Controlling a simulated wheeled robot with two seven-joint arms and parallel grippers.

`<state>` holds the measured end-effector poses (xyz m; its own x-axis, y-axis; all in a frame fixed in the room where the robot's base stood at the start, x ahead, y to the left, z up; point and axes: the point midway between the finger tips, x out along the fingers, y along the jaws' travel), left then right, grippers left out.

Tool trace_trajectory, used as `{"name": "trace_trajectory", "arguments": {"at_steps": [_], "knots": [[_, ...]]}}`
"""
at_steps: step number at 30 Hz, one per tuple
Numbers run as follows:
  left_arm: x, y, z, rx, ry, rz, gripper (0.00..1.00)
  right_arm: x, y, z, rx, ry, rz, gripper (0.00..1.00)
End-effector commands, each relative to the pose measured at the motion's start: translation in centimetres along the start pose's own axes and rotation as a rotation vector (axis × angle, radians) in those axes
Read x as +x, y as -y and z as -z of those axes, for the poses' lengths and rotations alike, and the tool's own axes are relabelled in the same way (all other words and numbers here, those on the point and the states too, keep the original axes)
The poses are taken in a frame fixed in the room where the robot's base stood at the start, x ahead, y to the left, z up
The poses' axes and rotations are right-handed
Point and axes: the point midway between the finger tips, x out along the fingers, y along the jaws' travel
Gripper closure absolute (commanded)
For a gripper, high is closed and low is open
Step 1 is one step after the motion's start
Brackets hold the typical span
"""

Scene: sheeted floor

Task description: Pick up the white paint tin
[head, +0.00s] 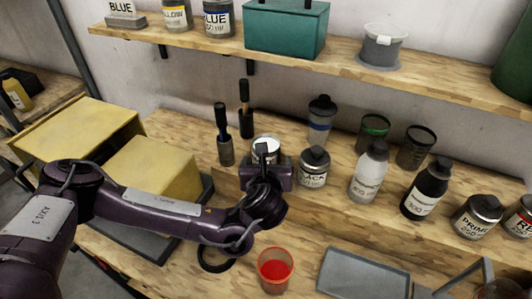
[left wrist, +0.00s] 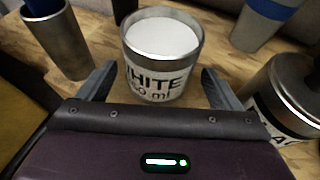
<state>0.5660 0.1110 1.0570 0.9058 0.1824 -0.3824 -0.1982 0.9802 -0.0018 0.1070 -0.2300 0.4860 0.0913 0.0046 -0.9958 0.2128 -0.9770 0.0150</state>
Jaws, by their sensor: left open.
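The white paint tin (head: 266,142) stands upright on the wooden bench in the head view, partly hidden behind my left gripper (head: 264,160). In the left wrist view the tin (left wrist: 160,60) shows its white top and a label reading WHITE. My left gripper (left wrist: 155,88) is open, with one finger on each side of the tin's near face. A gap shows between each finger and the tin. How deep the tin sits between the fingers is hard to tell. My right gripper is not in view.
Bottles (head: 369,172) stand farther right. A red cup (head: 275,270) and a grey tray (head: 362,274) are in front. A shelf (head: 345,62) runs above.

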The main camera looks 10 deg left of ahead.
Motion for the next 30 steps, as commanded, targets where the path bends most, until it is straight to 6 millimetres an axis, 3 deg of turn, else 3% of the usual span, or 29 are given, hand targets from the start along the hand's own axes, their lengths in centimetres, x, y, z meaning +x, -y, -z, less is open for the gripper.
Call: {"name": "trace_trajectory", "arguments": {"at_steps": [7, 17, 30], "knots": [[2.1, -0.2, -0.1, 0.001, -0.001, -0.003, 0.14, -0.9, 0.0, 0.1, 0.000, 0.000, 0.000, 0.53], [2.6, -0.1, -0.1, 0.001, 0.000, -0.001, 0.14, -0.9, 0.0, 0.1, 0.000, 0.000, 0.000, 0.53], [2.6, -0.1, -0.1, 0.001, 0.000, -0.001, 0.69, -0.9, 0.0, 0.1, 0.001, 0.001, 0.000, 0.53]]}}
